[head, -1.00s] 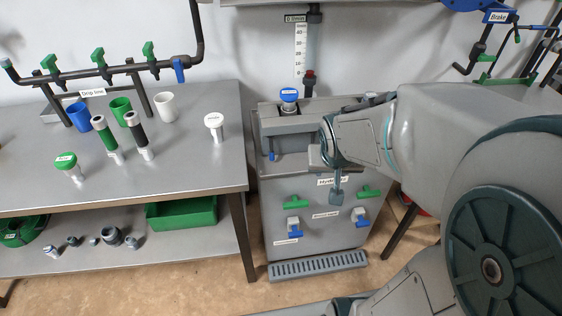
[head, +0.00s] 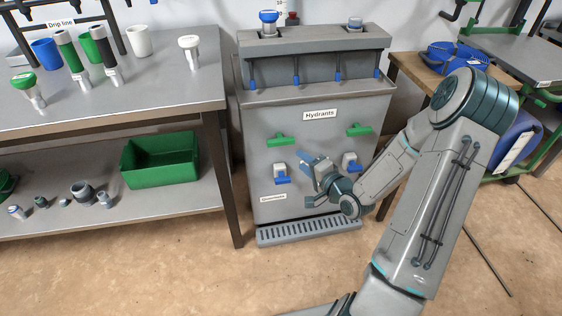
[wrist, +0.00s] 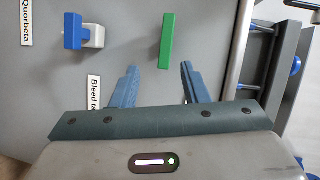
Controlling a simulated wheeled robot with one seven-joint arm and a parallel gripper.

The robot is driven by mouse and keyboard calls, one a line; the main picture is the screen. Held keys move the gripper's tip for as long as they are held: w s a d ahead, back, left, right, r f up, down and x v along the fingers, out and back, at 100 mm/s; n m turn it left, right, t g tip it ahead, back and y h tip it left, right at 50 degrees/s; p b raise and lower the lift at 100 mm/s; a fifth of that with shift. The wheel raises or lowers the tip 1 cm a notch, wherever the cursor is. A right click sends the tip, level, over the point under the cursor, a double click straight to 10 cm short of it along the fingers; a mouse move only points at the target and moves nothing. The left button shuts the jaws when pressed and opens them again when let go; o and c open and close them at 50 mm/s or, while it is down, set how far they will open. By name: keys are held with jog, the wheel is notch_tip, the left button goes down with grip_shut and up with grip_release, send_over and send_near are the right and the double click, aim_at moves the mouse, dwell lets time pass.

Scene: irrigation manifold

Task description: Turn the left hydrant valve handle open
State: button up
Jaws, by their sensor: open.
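The hydrant cabinet (head: 315,110) has two green handles. The left green handle (head: 280,140) is a bar lying about level across the front, above a blue tap (head: 281,173). In the wrist view this green handle (wrist: 166,41) stands upright in the picture, beyond and between the fingertips, with the blue tap (wrist: 75,32) to its left. My gripper (head: 306,163) is open and empty in front of the cabinet, below and right of the left handle. No contact shows. The open fingers also show in the wrist view (wrist: 158,70). The right green handle (head: 359,130) sits above another blue-and-white tap (head: 350,161).
A grey bench (head: 130,105) with tubes and cups stands left, with a green bin (head: 160,160) on its lower shelf. A drain grate (head: 308,229) lies at the cabinet's foot. A wooden table (head: 407,68) stands right. Floor in front is open.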

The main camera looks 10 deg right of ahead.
aim_at(283, 144)
jog(key=shift+m+t, duration=0.8)
jog(key=shift+m, duration=0.1)
jog(key=b+x, duration=0.1)
jog(key=x, duration=0.3)
jog(key=b+x, duration=0.2)
jog(key=x, duration=0.2)
jog(key=b+x, duration=0.1)
jog(key=x, duration=0.3)
jog(key=shift+w+a+f, duration=0.2)
jog(key=shift+a+f, duration=0.05)
jog(key=shift+f, duration=0.05)
grip_shut()
